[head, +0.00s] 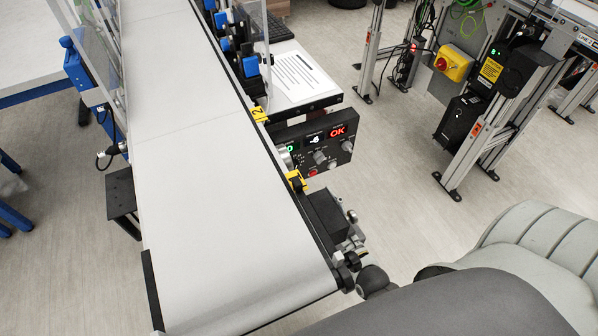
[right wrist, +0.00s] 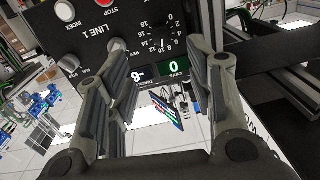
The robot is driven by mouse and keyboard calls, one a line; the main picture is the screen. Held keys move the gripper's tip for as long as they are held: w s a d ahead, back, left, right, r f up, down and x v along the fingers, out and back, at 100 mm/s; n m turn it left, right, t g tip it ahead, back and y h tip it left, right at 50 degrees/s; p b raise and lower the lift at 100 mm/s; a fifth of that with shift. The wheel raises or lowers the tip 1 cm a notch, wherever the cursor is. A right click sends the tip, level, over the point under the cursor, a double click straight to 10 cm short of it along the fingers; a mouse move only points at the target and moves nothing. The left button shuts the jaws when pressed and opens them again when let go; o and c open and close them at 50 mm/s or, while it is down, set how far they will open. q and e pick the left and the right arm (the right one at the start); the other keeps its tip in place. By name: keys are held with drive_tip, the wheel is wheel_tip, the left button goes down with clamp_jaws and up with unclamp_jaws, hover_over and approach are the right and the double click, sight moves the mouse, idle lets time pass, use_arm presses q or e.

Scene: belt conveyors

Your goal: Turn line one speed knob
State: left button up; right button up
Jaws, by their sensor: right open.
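The line 1 control panel (head: 305,158) hangs at the right side of the belt in the head view. In the right wrist view the panel (right wrist: 85,45) fills the top, with a numbered dial scale (right wrist: 163,33) beside a green 0 display (right wrist: 174,67). The knob at that scale is not clearly made out. A grey knob (right wrist: 115,45) sits by the "LINE 1" lettering, near my left-hand finger. My right gripper (right wrist: 160,62) is open, its fingers apart in front of the panel, with nothing seen between them. I cannot make it out in the head view. My left gripper is not in view.
The white conveyor belt (head: 200,170) runs along the panel's left. A white button (right wrist: 65,11), a red stop button (right wrist: 103,3) and a selector knob (right wrist: 68,63) sit close by on the panel. Floor right of the panel is clear up to a machine stand (head: 500,95).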

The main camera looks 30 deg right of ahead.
sight(296, 169)
drive_tip(key=w, duration=0.9)
drive_tip(key=shift+w+r+p, duration=0.15)
drive_tip(key=shift+w+p, duration=0.05)
drive_tip(key=shift+p, duration=0.15)
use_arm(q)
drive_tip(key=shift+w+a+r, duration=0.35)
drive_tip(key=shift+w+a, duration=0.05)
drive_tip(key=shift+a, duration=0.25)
use_arm(e)
drive_tip(key=shift+w, duration=0.75)
drive_tip(key=shift+c, duration=0.9)
drive_tip(key=c, duration=0.9)
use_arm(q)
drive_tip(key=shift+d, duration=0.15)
